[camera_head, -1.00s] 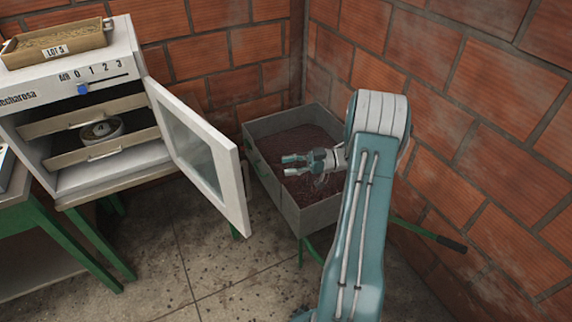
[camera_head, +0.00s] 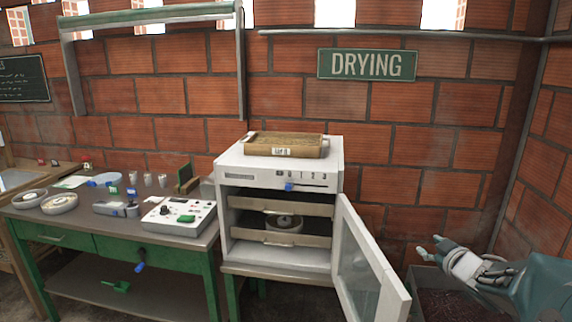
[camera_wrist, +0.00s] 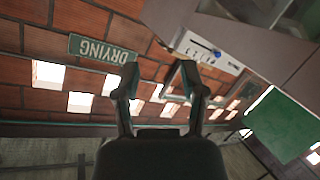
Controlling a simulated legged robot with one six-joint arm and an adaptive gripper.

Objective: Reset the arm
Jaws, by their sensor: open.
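My gripper (camera_head: 436,246) is at the right of the head view, above the grey bin (camera_head: 432,285) of dark reddish material. Its fingers point left and are apart, with nothing between them. In the wrist view the two fingers of my gripper (camera_wrist: 160,82) stand apart against the brick wall, and that picture is upside down. My arm comes in from the right edge.
A white drying oven (camera_head: 280,178) stands left of my gripper, its glass door (camera_head: 366,265) swung open towards the bin. A green bench (camera_head: 110,222) with instruments is farther left.

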